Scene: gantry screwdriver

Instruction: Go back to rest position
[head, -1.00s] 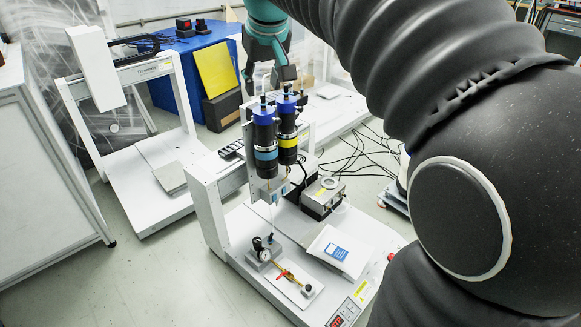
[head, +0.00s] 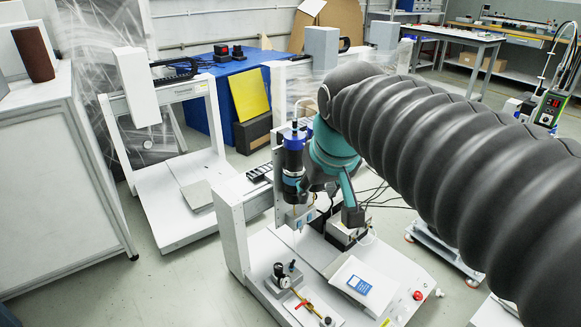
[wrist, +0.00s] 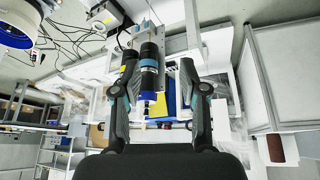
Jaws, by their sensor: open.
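My gripper (head: 343,203) hangs at the end of my arm beside the gantry screwdriver unit, in front of its right part in the head view. In the wrist view its two fingers (wrist: 158,66) are spread apart with nothing held between them. A dark screwdriver with a blue top (head: 293,150) stands upright on the gantry. The second screwdriver is hidden behind my gripper in the head view. In the wrist view, a screwdriver with a blue band (wrist: 149,68) appears between the fingers, beyond them; I cannot tell the distance.
The gantry's white base (head: 262,250) carries a gauge (head: 281,275), a white pad with a blue label (head: 358,283) and a red button (head: 418,295). A second white gantry (head: 160,205) and a white cabinet (head: 55,180) stand at left. Grey floor (head: 190,285) is clear in front.

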